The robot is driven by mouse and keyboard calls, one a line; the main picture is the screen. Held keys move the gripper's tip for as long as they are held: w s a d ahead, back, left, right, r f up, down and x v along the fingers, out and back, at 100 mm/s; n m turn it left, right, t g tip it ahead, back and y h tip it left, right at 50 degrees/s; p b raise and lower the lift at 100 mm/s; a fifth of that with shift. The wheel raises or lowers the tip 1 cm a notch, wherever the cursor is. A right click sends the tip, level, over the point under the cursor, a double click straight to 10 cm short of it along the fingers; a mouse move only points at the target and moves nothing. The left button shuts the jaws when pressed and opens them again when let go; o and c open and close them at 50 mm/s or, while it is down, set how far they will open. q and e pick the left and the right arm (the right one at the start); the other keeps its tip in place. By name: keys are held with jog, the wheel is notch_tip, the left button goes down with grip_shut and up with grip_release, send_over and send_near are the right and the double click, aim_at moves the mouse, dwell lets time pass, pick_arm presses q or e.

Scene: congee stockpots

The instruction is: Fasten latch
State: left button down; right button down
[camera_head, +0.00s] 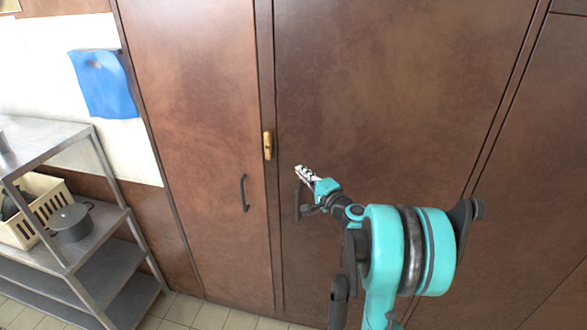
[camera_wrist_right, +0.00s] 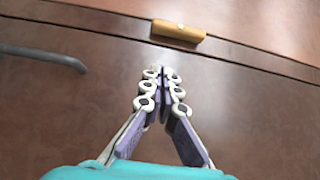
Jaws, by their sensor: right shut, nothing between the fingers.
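A small brass latch (camera_head: 267,145) sits on the seam between the narrow brown cabinet door (camera_head: 205,110) and the wider brown panel to its right. It also shows at the top of the right wrist view (camera_wrist_right: 178,31). My right gripper (camera_head: 299,170) is shut and empty, to the right of the latch and a little below it, apart from it. In the right wrist view the closed fingertips (camera_wrist_right: 161,72) point toward the latch, with a gap between. My left gripper is not in view.
A metal shelf (camera_head: 60,145) with a cream basket (camera_head: 45,205) and grey pot (camera_head: 72,222) stands at left. A blue item (camera_head: 103,85) hangs on the wall.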

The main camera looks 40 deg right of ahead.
send_near(272, 153)
jog(key=w+d, duration=0.2)
jog(key=w, duration=0.1)
jog(key=shift+w+d+r, duration=0.1)
jog(key=shift+d+r, duration=0.05)
jog(key=shift+d, duration=0.2)
jog(key=shift+w+a, duration=1.2)
